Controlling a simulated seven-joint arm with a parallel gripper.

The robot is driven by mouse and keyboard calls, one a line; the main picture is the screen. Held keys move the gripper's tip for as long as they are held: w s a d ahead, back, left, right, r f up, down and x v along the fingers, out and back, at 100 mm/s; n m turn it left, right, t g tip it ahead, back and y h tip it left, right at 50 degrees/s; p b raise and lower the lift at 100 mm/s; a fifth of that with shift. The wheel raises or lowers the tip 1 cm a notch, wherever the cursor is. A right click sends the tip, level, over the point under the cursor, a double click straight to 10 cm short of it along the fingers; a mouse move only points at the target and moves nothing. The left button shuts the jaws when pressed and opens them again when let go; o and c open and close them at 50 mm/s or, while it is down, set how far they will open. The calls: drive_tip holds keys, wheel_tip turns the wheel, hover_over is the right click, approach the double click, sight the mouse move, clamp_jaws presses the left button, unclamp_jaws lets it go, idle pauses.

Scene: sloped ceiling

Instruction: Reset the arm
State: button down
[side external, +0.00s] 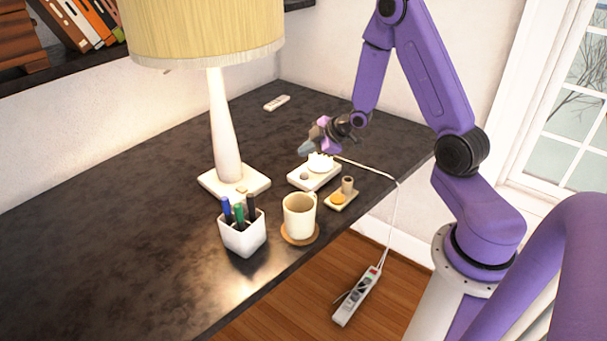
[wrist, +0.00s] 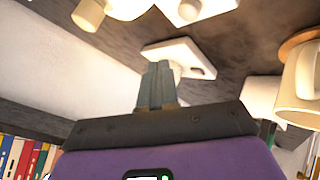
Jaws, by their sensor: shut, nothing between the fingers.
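My gripper (side external: 308,147) is in the side external view, above the back right part of the dark desk (side external: 150,180). Its grey fingers point left, a little above and behind a small white tray (side external: 300,181) with a white object on it. In the wrist view, the two fingers (wrist: 158,72) are together with nothing between them. The purple arm reaches down to the gripper from the upper right. The gripper appears apart from the objects on the desk.
A lamp (side external: 225,130) stands left of my gripper. A cream mug (side external: 299,215) on a coaster, a pen cup (side external: 242,233) and a small wooden tray (side external: 341,200) sit near the front edge. A remote (side external: 277,103) lies at the back. A white cable (side external: 397,215) runs to a floor power strip (side external: 357,297).

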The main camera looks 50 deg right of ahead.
drive_tip(key=s+a+r+g, duration=0.2)
drive_tip(key=s+a+r, duration=0.2)
drive_tip(key=s+a, duration=0.3)
drive_tip(key=s+a+r+g, duration=0.3)
drive_tip(key=s+a+r, duration=0.15)
drive_tip(key=a, duration=0.55)
drive_tip(key=s+r+g, duration=0.2)
drive_tip(key=s, duration=0.8)
drive_tip(key=s+a+r+n+g+h, duration=0.1)
drive_tip(key=s+r, duration=0.2)
drive_tip(key=s, duration=0.8)
drive_tip(key=shift+a+g, duration=0.2)
drive_tip(key=shift+g, duration=0.2)
